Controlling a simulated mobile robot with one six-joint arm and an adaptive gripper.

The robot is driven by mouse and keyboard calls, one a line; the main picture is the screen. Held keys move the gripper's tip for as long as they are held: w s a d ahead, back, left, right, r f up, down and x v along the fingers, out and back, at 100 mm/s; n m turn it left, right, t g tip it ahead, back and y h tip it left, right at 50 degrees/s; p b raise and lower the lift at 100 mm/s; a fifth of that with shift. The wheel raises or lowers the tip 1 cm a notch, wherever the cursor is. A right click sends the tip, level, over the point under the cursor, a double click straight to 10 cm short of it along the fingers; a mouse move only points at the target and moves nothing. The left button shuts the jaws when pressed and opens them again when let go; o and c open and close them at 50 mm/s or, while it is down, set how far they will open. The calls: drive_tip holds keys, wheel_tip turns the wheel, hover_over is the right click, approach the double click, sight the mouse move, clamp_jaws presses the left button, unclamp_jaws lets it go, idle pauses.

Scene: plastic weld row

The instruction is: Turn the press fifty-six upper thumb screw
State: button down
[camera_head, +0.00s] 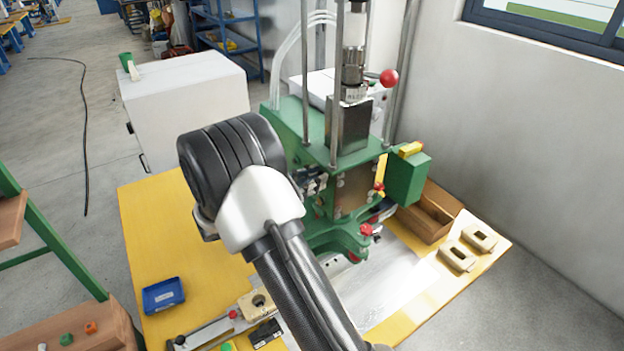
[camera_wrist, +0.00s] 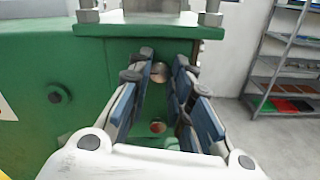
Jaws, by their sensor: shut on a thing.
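The green press (camera_head: 345,150) stands on the yellow table, and its green side fills the left of the wrist view (camera_wrist: 45,90). In the wrist view my gripper (camera_wrist: 164,62) reaches toward the press face, with its blue and black fingers on either side of a brass-coloured upper thumb screw (camera_wrist: 158,73). The fingers are shut on this screw. A second, lower screw (camera_wrist: 158,127) shows between the fingers, nearer the bottom.
The yellow table (camera_head: 150,215) holds a blue tray (camera_head: 163,294), a wooden box (camera_head: 425,215) and two beige parts (camera_head: 458,257). A white cabinet (camera_head: 185,105) stands behind. Grey shelves (camera_wrist: 285,60) stand right in the wrist view.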

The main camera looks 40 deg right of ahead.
drive_tip(key=shift+r+p, duration=0.1)
drive_tip(key=shift+p, duration=0.3)
drive_tip(key=shift+n+p, duration=0.6)
drive_tip(key=shift+n, duration=0.2)
drive_tip(key=c, duration=1.7)
unclamp_jaws()
drive_tip(key=shift+o, duration=1.2)
drive_tip(key=shift+a, duration=0.15)
drive_tip(key=a, duration=1.1)
drive_tip(key=shift+w+a, duration=0.35)
